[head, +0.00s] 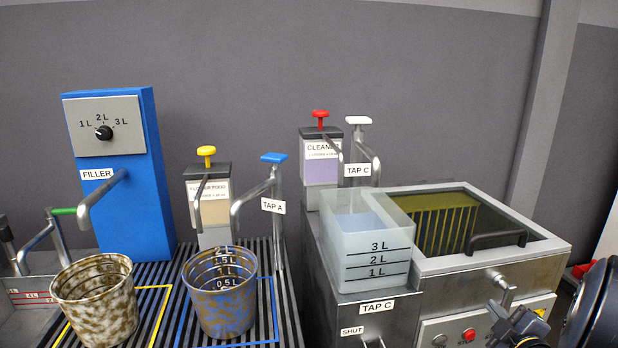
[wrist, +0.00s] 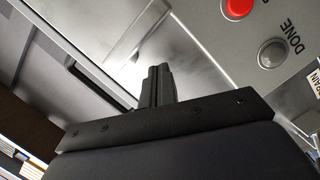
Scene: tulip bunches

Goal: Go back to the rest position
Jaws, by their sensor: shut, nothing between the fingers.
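My gripper (head: 519,326) shows at the lower right of the head view, in front of the steel machine's front panel. In the wrist view my gripper (wrist: 157,84) has its two dark fingers together, with nothing between them. Behind the fingers is the bare steel panel with a red button (wrist: 238,8) and a grey button (wrist: 271,53) marked DONE. The gripper appears apart from both buttons. Part of my arm covers the right edge of the head view.
A clear measuring container (head: 368,250) stands left of the lidded steel basin (head: 545,246). Two speckled buckets, one brown (head: 95,305) and one blue-brown (head: 220,300), stand on the striped rack. Behind them are a blue filler (head: 150,180) and taps. The wall behind is bare.

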